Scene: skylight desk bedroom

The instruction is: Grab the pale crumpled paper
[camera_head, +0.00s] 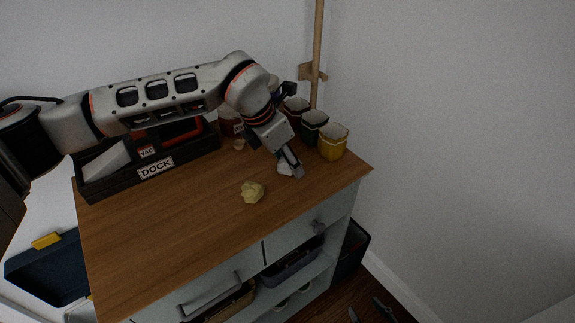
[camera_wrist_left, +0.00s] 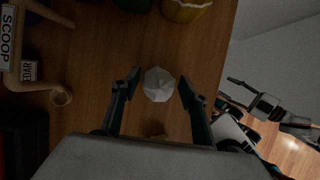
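A pale, whitish crumpled paper (camera_head: 284,169) lies on the wooden top of the cabinet, partly covered by my left gripper (camera_head: 290,163). In the left wrist view the pale paper (camera_wrist_left: 158,84) lies between the two fingers of my left gripper (camera_wrist_left: 159,77). The fingers are apart, with a gap on each side of the paper. A yellowish crumpled ball (camera_head: 252,191) lies nearer the front edge in the head view. My right gripper (camera_head: 370,311) is low at the bottom right, its two fingers apart and nothing seen between them.
Yellow (camera_head: 333,146) and dark green (camera_head: 312,130) cups stand behind the paper near a wooden post (camera_head: 317,55). A black box marked DOCK (camera_head: 112,181) stands at the back left. The wooden top (camera_head: 180,235) is clear at the front left. A wall closes the right side.

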